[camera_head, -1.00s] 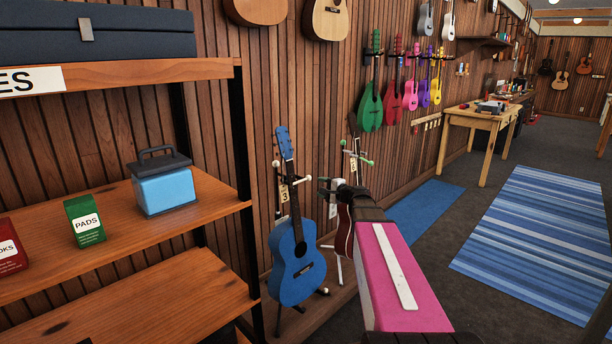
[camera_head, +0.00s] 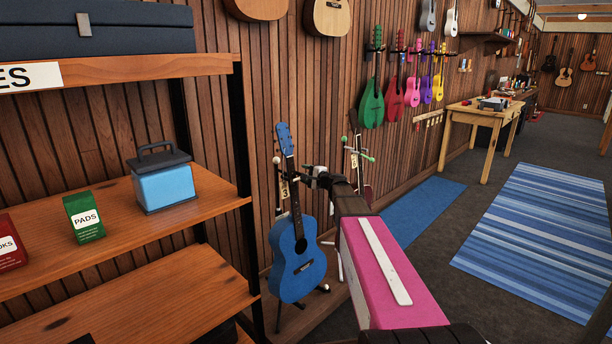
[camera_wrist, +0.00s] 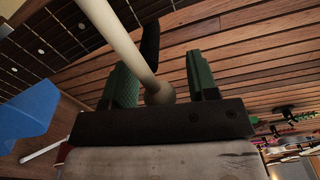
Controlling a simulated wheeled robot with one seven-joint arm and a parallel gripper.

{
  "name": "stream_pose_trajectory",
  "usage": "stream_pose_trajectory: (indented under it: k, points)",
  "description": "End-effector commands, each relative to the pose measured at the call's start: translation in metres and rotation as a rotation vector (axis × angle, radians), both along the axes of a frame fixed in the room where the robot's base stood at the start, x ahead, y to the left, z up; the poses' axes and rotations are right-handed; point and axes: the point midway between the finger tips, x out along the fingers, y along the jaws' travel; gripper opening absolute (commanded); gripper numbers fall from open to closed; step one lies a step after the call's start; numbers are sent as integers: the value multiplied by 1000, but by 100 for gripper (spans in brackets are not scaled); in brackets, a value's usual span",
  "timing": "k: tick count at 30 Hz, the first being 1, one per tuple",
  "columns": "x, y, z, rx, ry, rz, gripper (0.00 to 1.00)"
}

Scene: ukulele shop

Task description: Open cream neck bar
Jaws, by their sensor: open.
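The cream neck bar (camera_wrist: 112,28) shows in the wrist view as a pale rod with a round ball end. It crosses in front of a dark fretboard with pale dots. My gripper (camera_wrist: 160,80) is open, with one green-padded finger on each side of the rod near its ball end. Whether either finger touches it I cannot tell. In the head view, my gripper (camera_head: 310,175) is right beside the neck of the blue guitar (camera_head: 297,258), which stands upright on a stand with a "3" tag (camera_head: 284,190). My gripper hides part of the bar there.
A second stand with a green-tipped arm (camera_head: 366,156) is close behind my gripper. A wooden shelf unit (camera_head: 215,205) is at the left. The slatted wall (camera_head: 215,110) is behind the guitar. Blue rugs (camera_head: 535,225) lie on open floor at the right.

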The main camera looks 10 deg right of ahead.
Motion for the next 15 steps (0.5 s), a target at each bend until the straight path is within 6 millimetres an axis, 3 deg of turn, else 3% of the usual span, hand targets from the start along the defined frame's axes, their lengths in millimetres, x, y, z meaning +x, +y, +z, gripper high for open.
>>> stream_pose_trajectory:
  k: [8, 13, 15]
  points:
    - [1, 1, 0, 0, 0, 0, 54]
    - [1, 1, 0, 0, 0, 0, 0]
    - [1, 1, 0, 0, 0, 0, 0]
